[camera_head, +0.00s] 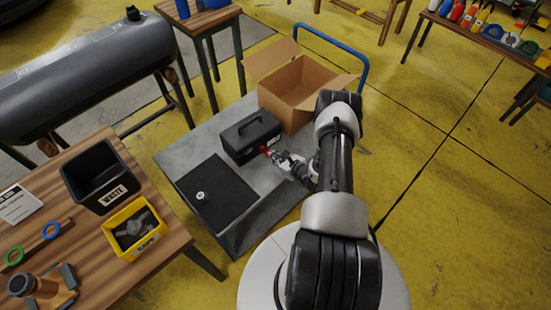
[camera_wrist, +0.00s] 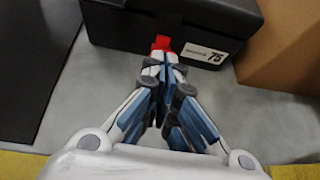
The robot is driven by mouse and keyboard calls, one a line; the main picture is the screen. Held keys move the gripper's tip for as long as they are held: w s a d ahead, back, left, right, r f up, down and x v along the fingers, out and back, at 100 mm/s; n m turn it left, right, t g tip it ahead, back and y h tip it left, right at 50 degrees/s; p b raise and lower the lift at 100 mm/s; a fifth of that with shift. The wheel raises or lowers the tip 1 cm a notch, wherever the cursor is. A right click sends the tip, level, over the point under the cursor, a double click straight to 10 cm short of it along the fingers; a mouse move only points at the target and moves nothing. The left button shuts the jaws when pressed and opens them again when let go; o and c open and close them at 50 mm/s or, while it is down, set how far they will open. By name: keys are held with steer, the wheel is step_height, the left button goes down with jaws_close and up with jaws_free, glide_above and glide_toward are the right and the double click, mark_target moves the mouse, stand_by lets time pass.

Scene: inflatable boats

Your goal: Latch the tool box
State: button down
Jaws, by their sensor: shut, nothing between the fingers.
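The black tool box (camera_head: 250,135) stands on a grey platform with its lid down and its handle on top. In the wrist view its front side (camera_wrist: 125,28) fills the top, with a white label marked 75 (camera_wrist: 205,54). A red latch (camera_wrist: 161,43) sits at the front of the box; it also shows as a small red spot in the head view (camera_head: 265,150). My gripper (camera_wrist: 166,60) is shut, with its fingertips at the red latch. They look touching or very close; I cannot tell which. The fingertips hide the latch's lower part.
An open cardboard box (camera_head: 290,95) stands close behind the tool box at the right. A wooden table (camera_head: 75,250) with a waste bin (camera_head: 95,175) and yellow bin (camera_head: 132,228) is further left.

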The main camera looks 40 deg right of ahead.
steer(key=shift+w+r, duration=0.1)
steer(key=shift+r, duration=0.35)
steer(key=shift+w, duration=0.1)
steer(key=shift+w+r+p, duration=0.35)
steer(key=shift+r, duration=0.25)
steer(key=shift+w+r, duration=0.3)
steer(key=shift+w, duration=0.05)
stand_by(0.3)
steer(key=shift+w, duration=0.1)
steer(key=shift+w+r, duration=0.1)
steer(key=shift+w, duration=0.35)
